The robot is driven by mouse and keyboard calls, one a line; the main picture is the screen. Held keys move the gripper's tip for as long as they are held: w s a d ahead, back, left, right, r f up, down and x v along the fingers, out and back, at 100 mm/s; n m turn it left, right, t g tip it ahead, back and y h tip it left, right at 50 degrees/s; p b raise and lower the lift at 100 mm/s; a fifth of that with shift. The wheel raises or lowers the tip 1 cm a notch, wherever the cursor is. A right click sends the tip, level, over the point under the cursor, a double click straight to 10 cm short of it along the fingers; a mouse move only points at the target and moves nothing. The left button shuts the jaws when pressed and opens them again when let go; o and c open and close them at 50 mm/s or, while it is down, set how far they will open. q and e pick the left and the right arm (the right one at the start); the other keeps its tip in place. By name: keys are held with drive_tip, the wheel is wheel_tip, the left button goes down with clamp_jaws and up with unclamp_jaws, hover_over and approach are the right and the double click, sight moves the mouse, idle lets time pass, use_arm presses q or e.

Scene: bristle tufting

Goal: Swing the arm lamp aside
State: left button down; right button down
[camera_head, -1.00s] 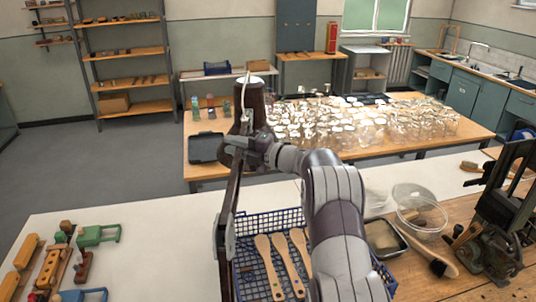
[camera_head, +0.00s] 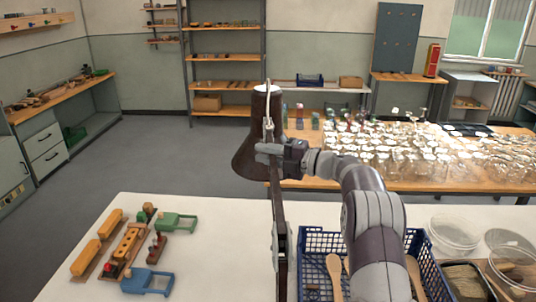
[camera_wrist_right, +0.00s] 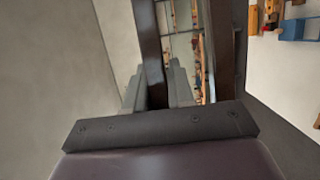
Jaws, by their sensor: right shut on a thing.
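The arm lamp has a dark brown shade (camera_head: 250,148) and a long dark arm (camera_head: 281,235) running down to the bottom of the head view. My right gripper (camera_head: 272,150) reaches in from the right and is shut on the arm lamp, just below its head. The lamp stands at the left side of the blue crate, with its shade seen in front of the back table's left end. In the right wrist view, dark lamp bars (camera_wrist_right: 221,50) rise beyond my grey fingers (camera_wrist_right: 168,88); the exact contact is hidden. My left gripper is not in view.
The blue mesh crate (camera_head: 318,240) holds wooden brushes or handles. Many glass jars (camera_head: 400,145) crowd the back table. Clear tubs (camera_head: 452,235) stand at right.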

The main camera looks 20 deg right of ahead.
drive_tip(key=shift+f, duration=0.3)
drive_tip(key=c, duration=1.1)
unclamp_jaws()
drive_tip(key=shift+o, duration=0.2)
drive_tip(key=shift+s+r, duration=0.15)
drive_tip(key=shift+r, duration=0.05)
drive_tip(key=b+v, duration=0.5)
drive_tip(key=v, duration=0.7)
drive_tip(key=shift+s+d+b, duration=0.25)
drive_tip(key=shift+b, duration=0.05)
